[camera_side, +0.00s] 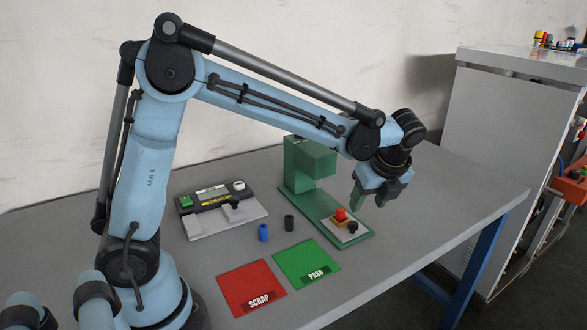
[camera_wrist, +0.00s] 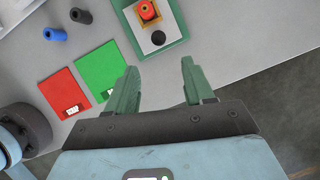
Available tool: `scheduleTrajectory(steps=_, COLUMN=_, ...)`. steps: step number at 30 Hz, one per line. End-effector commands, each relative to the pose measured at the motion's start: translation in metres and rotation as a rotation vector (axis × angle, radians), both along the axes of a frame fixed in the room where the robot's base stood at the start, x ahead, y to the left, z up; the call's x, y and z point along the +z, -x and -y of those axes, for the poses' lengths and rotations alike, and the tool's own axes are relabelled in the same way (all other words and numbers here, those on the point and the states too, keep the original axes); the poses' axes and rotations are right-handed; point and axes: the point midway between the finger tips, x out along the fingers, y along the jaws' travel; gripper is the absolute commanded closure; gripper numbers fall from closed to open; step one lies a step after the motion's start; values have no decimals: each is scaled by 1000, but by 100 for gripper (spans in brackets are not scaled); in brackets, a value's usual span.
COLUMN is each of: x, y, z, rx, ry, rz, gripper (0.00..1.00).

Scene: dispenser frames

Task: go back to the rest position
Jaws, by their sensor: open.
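My gripper (camera_side: 371,191) is open and empty, with its green fingers pointing down beside the green dispenser frame (camera_side: 298,187), above the table. In the wrist view my gripper (camera_wrist: 157,82) shows its two fingers apart with only bare table between them. The red-topped part also shows in the wrist view (camera_wrist: 147,8), beyond the fingertips.
A blue cylinder (camera_side: 263,232) and a black cylinder (camera_side: 289,222) stand on the table (camera_side: 440,207). A red SCRAP mat (camera_side: 250,283) and a green PASS mat (camera_side: 305,258) lie in front. A panel device (camera_side: 212,197) sits behind left. The table's right side is clear.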

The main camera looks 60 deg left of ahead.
Motion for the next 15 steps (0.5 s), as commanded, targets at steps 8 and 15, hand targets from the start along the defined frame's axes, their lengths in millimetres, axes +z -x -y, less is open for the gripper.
scheduleTrajectory(steps=8, x=16, y=2, z=6, rx=1, ry=0, rz=0, gripper=48)
scheduleTrajectory(steps=15, x=16, y=2, z=6, rx=1, ry=0, rz=0, gripper=48)
